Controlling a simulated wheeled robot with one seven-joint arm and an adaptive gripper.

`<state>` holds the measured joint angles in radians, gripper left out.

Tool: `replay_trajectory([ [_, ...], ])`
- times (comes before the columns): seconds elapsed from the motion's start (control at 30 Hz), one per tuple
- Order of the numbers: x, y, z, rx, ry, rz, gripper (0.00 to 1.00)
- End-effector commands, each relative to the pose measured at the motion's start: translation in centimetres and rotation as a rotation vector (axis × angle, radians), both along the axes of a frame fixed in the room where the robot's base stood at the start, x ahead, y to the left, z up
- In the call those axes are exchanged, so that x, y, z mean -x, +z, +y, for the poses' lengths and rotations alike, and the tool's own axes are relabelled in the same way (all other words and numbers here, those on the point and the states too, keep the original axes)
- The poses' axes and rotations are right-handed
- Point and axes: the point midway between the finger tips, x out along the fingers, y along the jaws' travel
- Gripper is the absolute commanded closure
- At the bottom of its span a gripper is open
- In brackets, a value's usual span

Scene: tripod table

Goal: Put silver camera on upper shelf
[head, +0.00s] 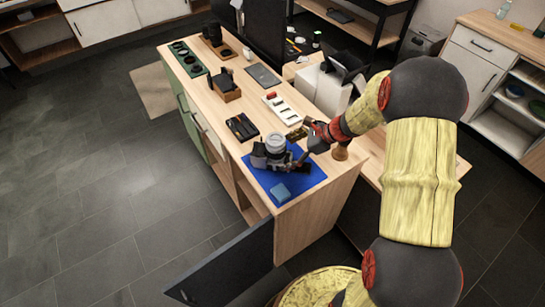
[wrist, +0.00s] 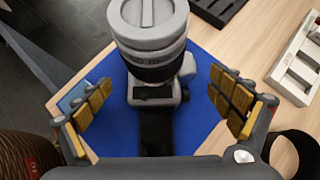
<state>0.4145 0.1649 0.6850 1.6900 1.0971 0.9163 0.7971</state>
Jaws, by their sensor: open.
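The silver camera (head: 270,152) sits on the blue mat (head: 308,178) near the front end of the wooden counter. In the wrist view the camera (wrist: 155,45) has its big lens at the top and a dark strap or band trailing toward me. My gripper (head: 298,158) is at the camera's right side in the head view. In the wrist view my gripper (wrist: 162,98) is open, with yellow finger pads left and right of the camera body and visible gaps to it. Which shelf is the upper shelf is not clear; open compartments show under the counter's left side (head: 235,187).
A small blue block (head: 281,192) lies on the mat. A dark tray (head: 242,127), a white tray (head: 283,109) and a wooden holder (head: 226,89) stand farther back. A dark door (head: 228,270) swings out at the counter's front left. The floor at left is clear.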

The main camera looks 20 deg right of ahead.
Motion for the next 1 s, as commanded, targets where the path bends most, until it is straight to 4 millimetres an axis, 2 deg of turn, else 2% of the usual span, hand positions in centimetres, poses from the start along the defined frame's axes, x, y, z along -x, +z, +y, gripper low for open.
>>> replay_trajectory([
  [0.4,-1.9,-3.2,3.2,0.002,0.001,-0.002,0.07],
  [0.67,-2.0,-3.3,3.4,0.003,0.001,-0.003,0.07],
  [1.0,-2.0,-3.3,3.4,0.002,0.001,-0.002,0.26],
])
